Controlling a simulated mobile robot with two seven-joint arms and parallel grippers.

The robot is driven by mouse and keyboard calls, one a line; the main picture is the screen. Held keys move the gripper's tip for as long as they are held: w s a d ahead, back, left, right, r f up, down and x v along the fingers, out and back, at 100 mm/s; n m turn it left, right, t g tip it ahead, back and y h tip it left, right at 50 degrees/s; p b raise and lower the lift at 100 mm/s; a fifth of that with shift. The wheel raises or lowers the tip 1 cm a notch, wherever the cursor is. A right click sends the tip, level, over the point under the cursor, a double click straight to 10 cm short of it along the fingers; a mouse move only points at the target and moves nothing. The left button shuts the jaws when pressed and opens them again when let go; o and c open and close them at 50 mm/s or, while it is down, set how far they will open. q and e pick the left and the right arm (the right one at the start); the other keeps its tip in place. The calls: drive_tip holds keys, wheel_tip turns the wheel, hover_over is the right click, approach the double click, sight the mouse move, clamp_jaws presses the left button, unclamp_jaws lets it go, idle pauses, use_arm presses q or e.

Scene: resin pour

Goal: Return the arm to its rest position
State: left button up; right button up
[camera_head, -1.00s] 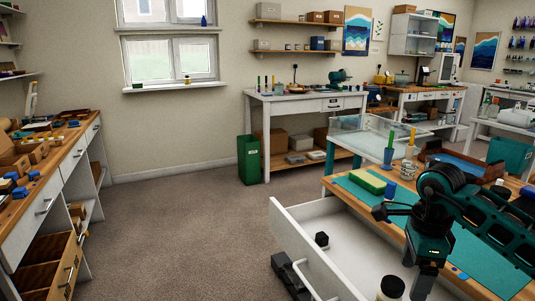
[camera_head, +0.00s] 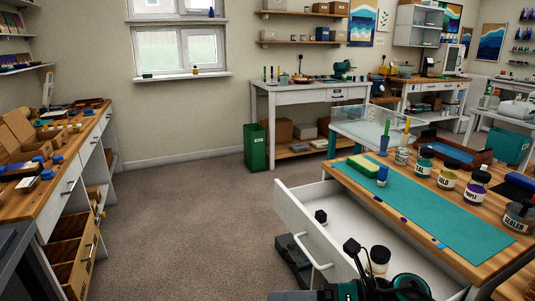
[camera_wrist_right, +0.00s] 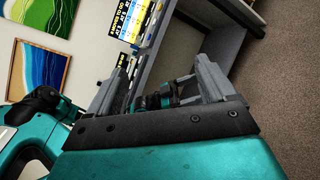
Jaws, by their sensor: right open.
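My right arm (camera_head: 385,289) shows at the bottom of the head view, in front of the open white drawer (camera_head: 290,207); its fingertips cannot be made out there. In the right wrist view my right gripper (camera_wrist_right: 160,80) has its two grey fingers apart. Nothing is clearly held; a dark, partly teal object (camera_wrist_right: 160,96) shows between the fingers, and I cannot tell what it is or how far off. My left gripper is not in view.
A dark grey block (camera_head: 292,257) is beside the drawer handle. The carpet (camera_head: 185,220) at left is clear.

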drive_tip(key=w+d+f+m+t+h+p, duration=0.1)
drive_tip(key=d+m+t+h, duration=0.2)
drive_tip(key=m+t, duration=0.7)
drive_tip(key=w+d+f+m+t+h+p, duration=0.1)
drive_tip(key=d+m+t+h, duration=0.3)
drive_tip(key=m, duration=1.1)
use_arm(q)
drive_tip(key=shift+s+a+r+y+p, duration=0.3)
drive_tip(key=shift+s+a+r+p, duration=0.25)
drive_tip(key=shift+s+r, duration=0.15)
use_arm(e)
drive_tip(key=s+d+f+m+g+h, duration=0.2)
drive_tip(key=s+d+f+m+h, duration=0.1)
drive_tip(key=s+f+m, duration=0.3)
drive_tip(key=s+d+f+m+g+h, duration=0.2)
drive_tip(key=s+d+f+m+h, duration=0.2)
drive_tip(key=f+m, duration=0.5)
drive_tip(key=s+f, duration=0.1)
drive_tip(key=s, duration=0.1)
drive_tip(key=shift+s+g+h, duration=0.3)
drive_tip(key=shift+h, duration=0.1)
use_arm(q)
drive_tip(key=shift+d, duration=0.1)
use_arm(e)
drive_tip(key=shift+d, duration=0.1)
